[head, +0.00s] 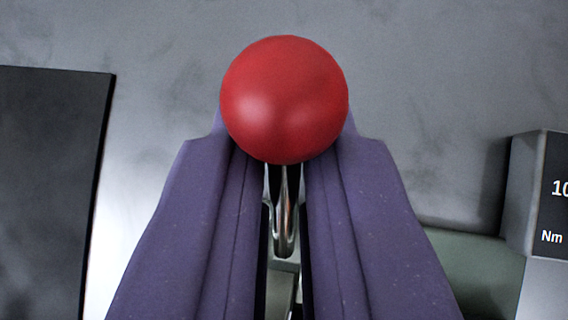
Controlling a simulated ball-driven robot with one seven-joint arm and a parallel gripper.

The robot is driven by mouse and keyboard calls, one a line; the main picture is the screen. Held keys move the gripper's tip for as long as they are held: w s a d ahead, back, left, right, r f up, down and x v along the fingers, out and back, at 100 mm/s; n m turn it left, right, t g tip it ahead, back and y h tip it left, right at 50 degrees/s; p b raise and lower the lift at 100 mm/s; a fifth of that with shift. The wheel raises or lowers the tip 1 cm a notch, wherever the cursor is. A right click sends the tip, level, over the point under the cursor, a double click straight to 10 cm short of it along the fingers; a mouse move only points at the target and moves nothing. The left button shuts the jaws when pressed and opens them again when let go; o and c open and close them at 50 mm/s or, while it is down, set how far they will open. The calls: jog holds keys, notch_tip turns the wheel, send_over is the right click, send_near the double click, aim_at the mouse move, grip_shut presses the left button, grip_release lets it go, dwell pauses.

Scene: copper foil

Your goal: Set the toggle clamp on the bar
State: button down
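The toggle clamp shows mainly as a glossy red ball knob (284,98) at the upper middle of the head view. A shiny metal part (285,215) runs down below the knob in the narrow gap between my fingers. My gripper (284,165) has two purple fingers that close in on the clamp from both sides. The knob covers the fingertips, so the exact contact is hidden. The rest of the clamp is hidden by the knob and fingers. I cannot make out the bar for certain.
A dark flat panel (50,190) lies at the left. A box (545,195) with a dark face reading "10" and "Nm" stands at the right edge. A grey-green surface (475,270) is at the lower right. The grey surface (430,70) behind the knob looks clear.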

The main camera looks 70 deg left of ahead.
jog(key=shift+w+r+t+b, duration=0.2)
jog(key=shift+r+t+b, duration=0.15)
jog(key=shift+r, duration=0.2)
jog(key=c, duration=1.1)
grip_release()
jog(key=shift+d, duration=0.1)
jog(key=shift+c, duration=0.2)
jog(key=shift+f, duration=0.15)
jog(key=shift+s, duration=0.15)
jog(key=p+v, duration=0.2)
jog(key=v, duration=0.5)
jog(key=shift+s+r, duration=0.15)
jog(key=shift+r, duration=0.1)
jog(key=shift+o, duration=0.3)
jog(key=shift+p, duration=0.3)
